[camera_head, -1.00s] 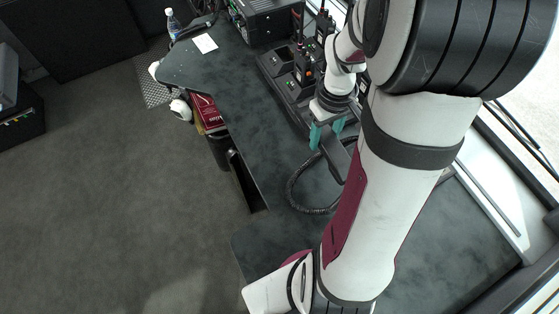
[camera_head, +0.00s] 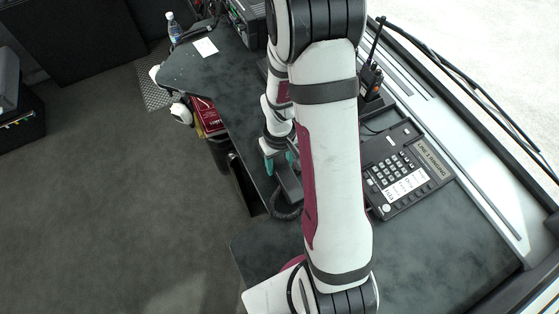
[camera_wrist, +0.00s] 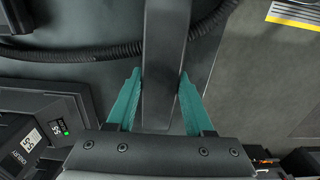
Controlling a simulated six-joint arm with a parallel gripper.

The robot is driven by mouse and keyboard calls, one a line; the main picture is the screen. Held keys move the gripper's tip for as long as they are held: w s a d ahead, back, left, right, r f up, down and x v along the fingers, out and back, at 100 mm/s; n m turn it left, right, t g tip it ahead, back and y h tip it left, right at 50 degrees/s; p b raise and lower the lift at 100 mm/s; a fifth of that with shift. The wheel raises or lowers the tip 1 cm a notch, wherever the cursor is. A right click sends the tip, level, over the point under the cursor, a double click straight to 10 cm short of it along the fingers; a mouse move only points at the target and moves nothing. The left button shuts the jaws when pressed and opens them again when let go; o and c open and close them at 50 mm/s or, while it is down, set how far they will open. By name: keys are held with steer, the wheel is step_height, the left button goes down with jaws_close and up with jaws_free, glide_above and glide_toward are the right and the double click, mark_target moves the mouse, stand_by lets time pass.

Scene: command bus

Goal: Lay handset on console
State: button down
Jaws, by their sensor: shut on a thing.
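My gripper (camera_head: 279,160) has teal fingers shut on a dark grey handset (camera_head: 290,186) near the left edge of the desk in the head view. In the wrist view the handset (camera_wrist: 164,65) runs lengthwise between the fingertips (camera_wrist: 158,105). The black desk phone console (camera_head: 388,147), with keypad, white card and a "LINE 1 RINGING" label, lies to the right, beyond my arm. My arm hides its left part. The handset is apart from the console. A black coiled cord (camera_head: 284,210) hangs by the handset and shows in the wrist view (camera_wrist: 75,52).
A handheld radio (camera_head: 370,78) stands upright behind the console. The dark desk (camera_head: 440,240) is clear in front of the console. A bottle (camera_head: 174,28) and white paper (camera_head: 205,47) are at the far left. A charger-like unit with a lit display (camera_wrist: 45,125) is at left in the wrist view.

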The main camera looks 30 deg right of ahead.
mark_target(279, 163)
steer(key=shift+f, duration=0.1)
steer(key=shift+c, duration=1.4)
jaws_free()
step_height(279, 163, up, 12)
steer(key=s+a+r+m+y, duration=0.1)
steer(key=s+a+r, duration=0.3)
steer(key=s, duration=0.4)
steer(key=s+a+r+m, duration=0.4)
steer(key=s+a, duration=0.3)
steer(key=s, duration=0.2)
steer(key=shift+s+r+m+y, duration=0.2)
steer(key=shift+r+m+y, duration=0.1)
steer(key=shift+r+y, duration=0.1)
